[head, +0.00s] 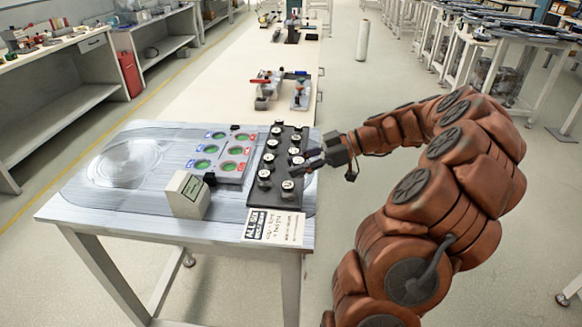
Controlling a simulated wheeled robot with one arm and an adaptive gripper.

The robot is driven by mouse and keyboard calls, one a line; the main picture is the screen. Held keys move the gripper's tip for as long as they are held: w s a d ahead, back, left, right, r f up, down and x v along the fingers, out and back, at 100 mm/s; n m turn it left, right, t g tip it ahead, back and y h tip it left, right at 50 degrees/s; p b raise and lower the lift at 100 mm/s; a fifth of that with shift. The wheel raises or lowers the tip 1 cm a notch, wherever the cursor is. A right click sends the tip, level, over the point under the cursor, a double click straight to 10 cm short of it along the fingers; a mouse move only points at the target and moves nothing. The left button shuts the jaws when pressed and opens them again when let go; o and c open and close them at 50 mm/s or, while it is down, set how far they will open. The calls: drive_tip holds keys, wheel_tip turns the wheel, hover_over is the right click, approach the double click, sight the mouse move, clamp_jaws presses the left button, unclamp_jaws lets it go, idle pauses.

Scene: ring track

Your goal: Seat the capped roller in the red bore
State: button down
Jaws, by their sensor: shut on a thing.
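A dark rack (265,185) on the table holds several white-capped rollers, among them a roller (288,186) near its front right. My gripper (303,166) reaches in from the right over the rack's right side. It is shut on a capped roller, mostly hidden by the fingers; I cannot tell whether it is clear of the rack. Left of the rack, a grey block (228,181) has two columns of round bores with green insides. The right-hand bores carry red labels, such as the bore (230,166) at the front right; the left-hand ones carry blue labels.
A beige box (187,194) stands in front of the block. A printed card (273,227) lies at the table's front edge. A faint round disc shape (125,162) marks the left tabletop, which is clear. A long bench (235,78) with fixtures extends behind.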

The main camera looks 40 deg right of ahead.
drive_tip(key=shift+w+a, duration=0.15)
drive_tip(key=shift+w, duration=0.55)
drive_tip(key=shift+w+a+f+p, duration=0.1)
drive_tip(key=shift+w+f+p, duration=0.35)
drive_tip(key=shift+w, duration=0.35)
drive_tip(key=shift+f+b, duration=0.7)
drive_tip(key=shift+f, duration=0.6)
drive_tip(key=shift+f, duration=0.1)
drive_tip(key=c, duration=0.8)
unclamp_jaws()
drive_tip(key=shift+p, duration=1.1)
